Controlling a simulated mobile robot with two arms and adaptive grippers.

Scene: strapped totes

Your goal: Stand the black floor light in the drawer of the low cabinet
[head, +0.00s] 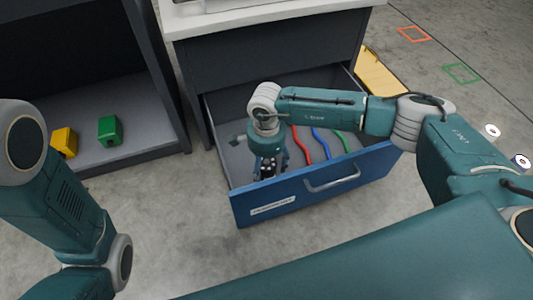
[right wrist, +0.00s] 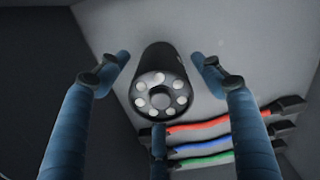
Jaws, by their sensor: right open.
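The low cabinet has a blue-fronted drawer (head: 250,200) pulled open, with a grey floor inside. The black floor light (right wrist: 160,65) stands in the drawer; its round face with several white lamps points at the wrist camera. In the head view a small part of the light (head: 267,169) shows below the gripper. My right gripper (head: 270,165) points down into the drawer above the light. In the right wrist view its fingers (right wrist: 165,75) are open around the light, with gaps at both sides. My left gripper is out of view; only my left arm shows.
Red, blue and green straps or cables (right wrist: 205,143) lie in the drawer beside the light. A dark shelf unit (head: 150,140) at left holds a yellow block (head: 64,142) and a green block (head: 110,130). A yellow panel (head: 380,75) stands right of the cabinet. Floor in front is clear.

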